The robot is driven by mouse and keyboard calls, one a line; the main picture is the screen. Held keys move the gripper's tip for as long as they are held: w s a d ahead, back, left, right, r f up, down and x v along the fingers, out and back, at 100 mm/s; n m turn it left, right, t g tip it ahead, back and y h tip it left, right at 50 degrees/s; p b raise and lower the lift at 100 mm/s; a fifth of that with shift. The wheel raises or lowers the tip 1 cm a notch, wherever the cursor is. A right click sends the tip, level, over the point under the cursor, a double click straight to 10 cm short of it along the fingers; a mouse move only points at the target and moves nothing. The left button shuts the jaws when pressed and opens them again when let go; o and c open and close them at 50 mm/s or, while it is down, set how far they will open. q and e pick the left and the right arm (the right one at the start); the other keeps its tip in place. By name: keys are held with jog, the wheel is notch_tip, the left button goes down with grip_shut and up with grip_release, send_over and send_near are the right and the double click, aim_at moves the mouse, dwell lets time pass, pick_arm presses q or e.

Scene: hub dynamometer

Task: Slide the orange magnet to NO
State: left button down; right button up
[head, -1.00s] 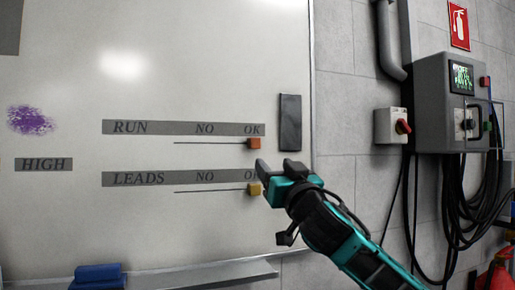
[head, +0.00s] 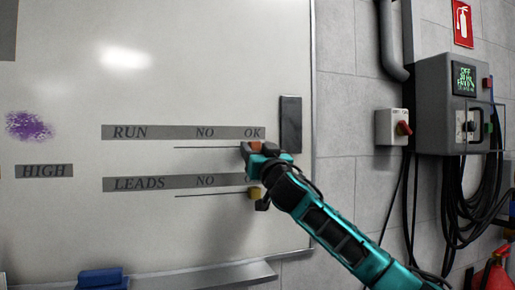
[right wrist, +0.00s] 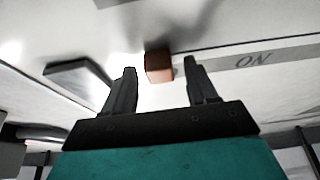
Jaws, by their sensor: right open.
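The orange magnet (head: 255,145) is on the whiteboard at the right end of the RUN line, under OK. My right gripper (head: 247,150) is at it in the head view and partly covers it. In the right wrist view the orange magnet (right wrist: 159,67) shows between and just beyond the two fingertips of my open right gripper (right wrist: 160,68). I cannot tell whether a finger touches it. The NO label (head: 205,132) of the RUN row lies to the left of the magnet, above the line. My left gripper is not in view.
A yellow magnet (head: 254,193) sits below on the LEADS line, close to my right gripper. A dark eraser-like block (head: 290,124) is on the board to the right. The board (head: 210,80) left of the magnet is clear along the line.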

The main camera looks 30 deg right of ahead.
grip_shut()
dwell(0.6)
